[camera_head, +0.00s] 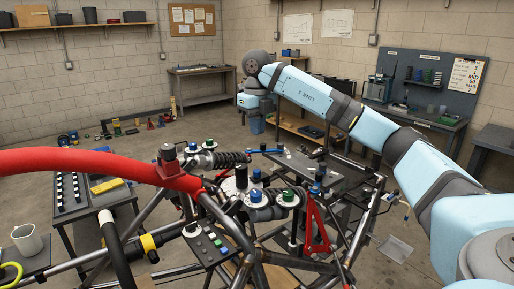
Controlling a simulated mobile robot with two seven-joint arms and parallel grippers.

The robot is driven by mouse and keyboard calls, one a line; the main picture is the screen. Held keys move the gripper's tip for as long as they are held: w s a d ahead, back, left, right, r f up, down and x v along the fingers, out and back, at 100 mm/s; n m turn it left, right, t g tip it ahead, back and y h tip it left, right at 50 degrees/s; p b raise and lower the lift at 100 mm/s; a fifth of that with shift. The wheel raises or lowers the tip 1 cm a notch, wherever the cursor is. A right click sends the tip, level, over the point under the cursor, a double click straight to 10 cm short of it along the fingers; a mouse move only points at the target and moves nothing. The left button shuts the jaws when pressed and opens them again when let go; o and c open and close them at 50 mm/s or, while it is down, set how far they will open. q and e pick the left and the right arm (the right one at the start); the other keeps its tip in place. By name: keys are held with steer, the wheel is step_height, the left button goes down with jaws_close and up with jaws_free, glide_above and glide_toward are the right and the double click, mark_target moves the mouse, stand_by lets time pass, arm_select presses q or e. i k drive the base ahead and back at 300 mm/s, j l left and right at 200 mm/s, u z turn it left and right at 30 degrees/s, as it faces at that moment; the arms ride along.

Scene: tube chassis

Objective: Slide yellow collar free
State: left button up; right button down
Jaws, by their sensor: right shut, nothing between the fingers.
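A yellow collar (148,242) sits around a dark tube of the chassis at the lower left, with black sections on both sides of it. My right arm comes in from the right and reaches up across the picture, then bends down at its far end. My right gripper (252,106) is small and far off near the back of the room, well away from the collar and up to its right. It is shut and empty. My left gripper is not in view.
A thick red tube (90,161) crosses the left side above the collar. A switch panel (207,243) and crossing chassis tubes (285,262) lie right of the collar. Workbenches line the walls.

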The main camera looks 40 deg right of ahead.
mark_target(146, 239)
steer(key=k, duration=1)
